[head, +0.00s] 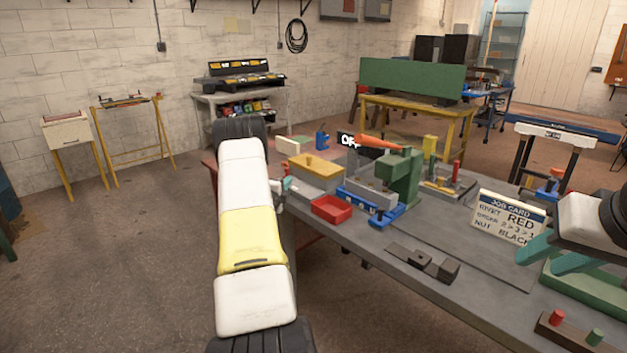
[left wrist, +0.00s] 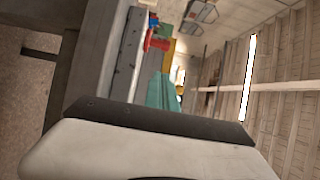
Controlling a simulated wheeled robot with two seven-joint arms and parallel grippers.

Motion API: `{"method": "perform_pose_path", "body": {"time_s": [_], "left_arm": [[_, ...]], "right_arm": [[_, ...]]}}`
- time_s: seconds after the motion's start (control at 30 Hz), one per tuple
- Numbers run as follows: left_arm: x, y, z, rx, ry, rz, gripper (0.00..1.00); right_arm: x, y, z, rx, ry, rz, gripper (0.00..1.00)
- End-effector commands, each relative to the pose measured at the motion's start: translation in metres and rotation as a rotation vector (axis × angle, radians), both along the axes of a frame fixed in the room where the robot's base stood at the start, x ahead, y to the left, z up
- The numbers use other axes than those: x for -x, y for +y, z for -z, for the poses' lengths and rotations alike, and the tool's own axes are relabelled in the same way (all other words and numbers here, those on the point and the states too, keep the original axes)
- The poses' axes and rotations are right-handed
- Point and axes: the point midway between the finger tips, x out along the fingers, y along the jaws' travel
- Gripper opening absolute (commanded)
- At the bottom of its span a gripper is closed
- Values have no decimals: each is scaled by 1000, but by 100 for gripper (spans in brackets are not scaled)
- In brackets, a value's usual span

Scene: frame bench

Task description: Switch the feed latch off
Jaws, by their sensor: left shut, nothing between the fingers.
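An orange lever (head: 380,143), which looks like the feed latch, lies nearly level at the top of a green fixture (head: 404,175) on the bench. A black sign (head: 347,140) reading "OFF" stands beside it, partly covered. My left gripper (head: 287,184) is mostly hidden behind my white and yellow arm, left of the yellow-topped box and apart from the lever. In the left wrist view its teal fingers (left wrist: 166,93) are together and empty. My right gripper (head: 537,248) is at the right, near the job card; its finger gap is unclear.
On the bench (head: 440,255) are a red tray (head: 331,209), a yellow-topped box (head: 316,168), a blue base (head: 385,214), dark metal blocks (head: 424,260) and a job card (head: 508,217). The front middle of the bench has bare room.

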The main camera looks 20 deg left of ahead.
Motion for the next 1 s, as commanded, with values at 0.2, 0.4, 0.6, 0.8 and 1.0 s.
{"method": "perform_pose_path", "body": {"time_s": [0.2, 0.4, 0.6, 0.8, 1.0], "left_arm": [[36, -4, 0, -1, 2, -1, 0], [60, -8, 0, 0, 2, 0, 0], [66, -9, -1, 0, 0, 0, 0], [66, -9, 0, -1, 0, 0, 0], [66, -9, -1, -1, 0, 0, 0]], "right_arm": [[0, 0, 0, 0, -1, 0, 36], [0, 0, 0, 0, -1, 0, 36], [0, 0, 0, 0, -1, 0, 36], [0, 0, 0, 0, -1, 0, 36], [0, 0, 0, 0, -1, 0, 36]]}}
